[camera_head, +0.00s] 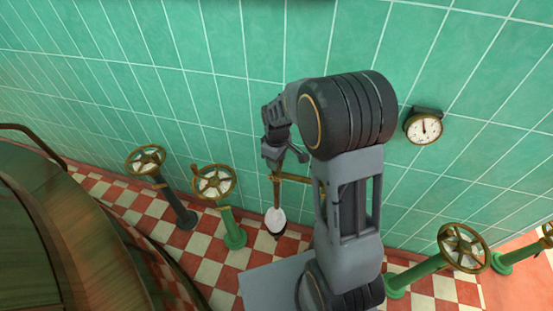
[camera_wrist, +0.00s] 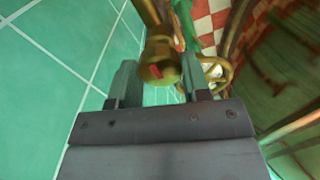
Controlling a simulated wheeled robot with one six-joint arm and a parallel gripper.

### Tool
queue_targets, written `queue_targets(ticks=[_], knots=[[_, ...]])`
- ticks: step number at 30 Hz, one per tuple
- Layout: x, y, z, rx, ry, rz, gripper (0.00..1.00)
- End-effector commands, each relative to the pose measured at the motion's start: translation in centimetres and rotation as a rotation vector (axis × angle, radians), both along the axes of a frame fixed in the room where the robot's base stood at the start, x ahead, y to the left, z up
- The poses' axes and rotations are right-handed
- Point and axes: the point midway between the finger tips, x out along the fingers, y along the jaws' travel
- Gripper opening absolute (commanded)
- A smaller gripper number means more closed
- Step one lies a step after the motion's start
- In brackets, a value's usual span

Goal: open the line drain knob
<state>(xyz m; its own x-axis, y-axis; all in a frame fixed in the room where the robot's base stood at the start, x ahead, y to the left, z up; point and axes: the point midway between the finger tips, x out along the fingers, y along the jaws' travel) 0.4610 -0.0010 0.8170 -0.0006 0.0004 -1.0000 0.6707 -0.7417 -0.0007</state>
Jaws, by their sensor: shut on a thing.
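In the wrist view a brass knob (camera_wrist: 160,71) with a round end face and a small red mark sits between the two fingers of my gripper (camera_wrist: 158,64). I take it to be the line drain knob. My gripper is shut on it. A brass stem (camera_wrist: 148,14) runs from it toward the top of the picture. In the head view my gripper (camera_head: 280,157) is close to the green tiled wall, just above a brass pipe (camera_head: 297,179). The knob cannot be made out there, and the knob's turned angle cannot be told.
Handwheels on posts stand left (camera_head: 146,159), centre left (camera_head: 229,190) and right (camera_head: 463,247). A white-ended, brown-handled thing (camera_head: 275,219) is below my gripper. A gauge (camera_head: 424,128) is on the wall. A large copper kettle (camera_head: 30,215) fills the left. Checkered floor (camera_head: 165,230) lies between.

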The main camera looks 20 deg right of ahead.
Motion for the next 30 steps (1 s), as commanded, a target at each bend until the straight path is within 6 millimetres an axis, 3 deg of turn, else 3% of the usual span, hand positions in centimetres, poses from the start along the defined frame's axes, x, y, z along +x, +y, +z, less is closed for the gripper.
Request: queue_targets(ticks=[7, 8, 16, 25, 30], knots=[[0.1, 0.0, 0.1, 0.0, -0.004, 0.003, 0.19], [0.1, 0.0, 0.1, 0.0, -0.004, 0.003, 0.44], [0.0, 0.0, 0.0, -0.001, -0.002, 0.001, 0.69], [0.0, 0.0, 0.4, -0.001, -0.002, 0.0, 0.69], [0.1, 0.0, 2.8, 0.0, -0.006, 0.0, 0.69]])
